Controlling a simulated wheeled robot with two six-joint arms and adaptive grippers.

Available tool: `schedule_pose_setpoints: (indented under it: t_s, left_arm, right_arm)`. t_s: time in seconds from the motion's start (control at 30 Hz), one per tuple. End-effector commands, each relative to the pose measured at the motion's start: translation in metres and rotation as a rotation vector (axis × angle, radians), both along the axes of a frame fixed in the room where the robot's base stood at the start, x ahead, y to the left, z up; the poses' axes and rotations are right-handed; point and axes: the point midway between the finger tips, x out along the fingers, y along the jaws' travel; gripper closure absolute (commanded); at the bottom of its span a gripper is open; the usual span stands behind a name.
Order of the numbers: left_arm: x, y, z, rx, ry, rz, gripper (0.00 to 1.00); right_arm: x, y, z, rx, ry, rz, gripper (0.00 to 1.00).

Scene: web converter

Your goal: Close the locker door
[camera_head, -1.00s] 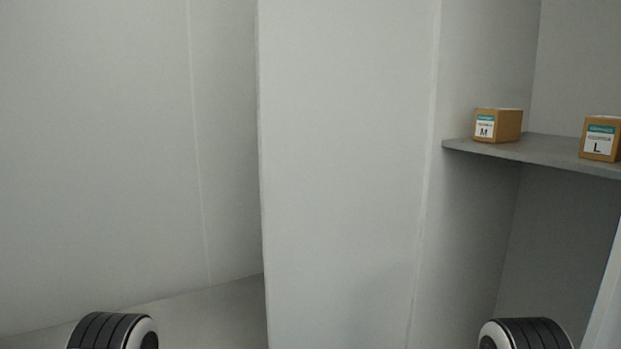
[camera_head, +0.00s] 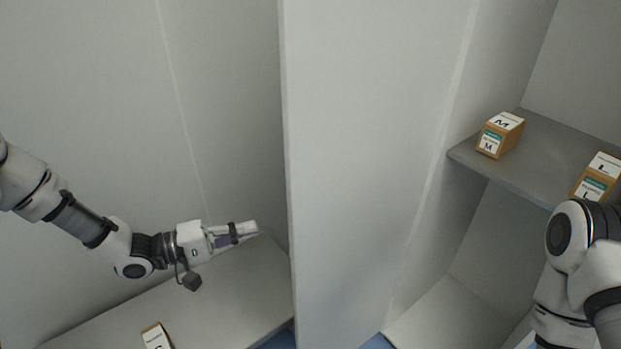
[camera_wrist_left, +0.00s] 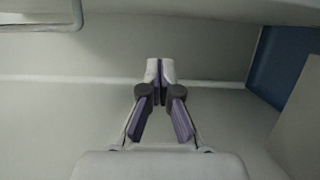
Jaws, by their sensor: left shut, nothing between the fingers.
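The locker door (camera_head: 370,150) is a tall pale grey panel in the middle of the head view. It stands open, with its free edge on the left and the open locker to its right. My left gripper (camera_head: 256,228) is left of that free edge, apart from it. The gripper also shows in the left wrist view (camera_wrist_left: 160,70), with its fingertips together and nothing between them. My right arm is at the right edge of the head view, but its gripper is not visible.
The grey locker shelf (camera_head: 510,172) holds two brown boxes, marked M (camera_head: 500,135) and L (camera_head: 597,178). At left, a pale surface (camera_head: 225,300) lies below my left arm, with another box (camera_head: 156,338) at the bottom edge. Blue floor (camera_head: 375,342) shows below the door.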

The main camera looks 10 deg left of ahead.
Motion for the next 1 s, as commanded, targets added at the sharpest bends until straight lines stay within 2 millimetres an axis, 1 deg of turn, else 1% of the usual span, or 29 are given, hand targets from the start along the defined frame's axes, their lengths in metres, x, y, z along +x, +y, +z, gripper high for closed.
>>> schedule_pose_setpoints:
  t_s: [0.03,0.1,0.23,0.33,0.7,0.73,0.8,0.9,1.0]
  left_arm:
    - [0.002,0.003,0.024,-0.007,-0.014,0.008,1.00]
    - [0.003,0.002,0.029,-0.006,-0.024,0.009,1.00]
    - [0.008,-0.005,0.024,-0.004,-0.024,0.006,1.00]
    - [0.016,-0.016,0.022,-0.001,-0.024,0.003,1.00]
    - [0.061,-0.082,0.023,0.000,-0.024,0.002,1.00]
    - [0.059,-0.086,0.024,-0.002,-0.022,0.003,1.00]
    - [0.049,-0.095,0.025,-0.005,-0.021,0.005,1.00]
    - [0.040,-0.105,0.025,-0.004,-0.021,0.006,1.00]
    - [0.036,-0.109,0.025,-0.003,-0.023,0.007,1.00]
  right_arm:
    - [0.000,0.000,0.017,0.000,0.001,0.000,0.54]
    - [-0.001,0.000,0.017,0.000,0.001,-0.001,0.54]
    - [-0.001,0.000,0.010,0.000,0.002,-0.001,0.54]
    - [-0.001,0.000,0.005,0.000,0.002,-0.001,0.54]
    - [-0.001,0.000,-0.002,0.000,0.001,-0.001,0.54]
    - [-0.001,0.000,-0.002,0.000,0.001,-0.001,0.54]
    - [-0.001,0.000,-0.001,0.000,0.001,-0.001,0.54]
    - [-0.001,0.000,0.000,0.000,0.001,-0.001,0.54]
    - [-0.001,0.000,0.000,0.000,0.001,-0.001,0.54]
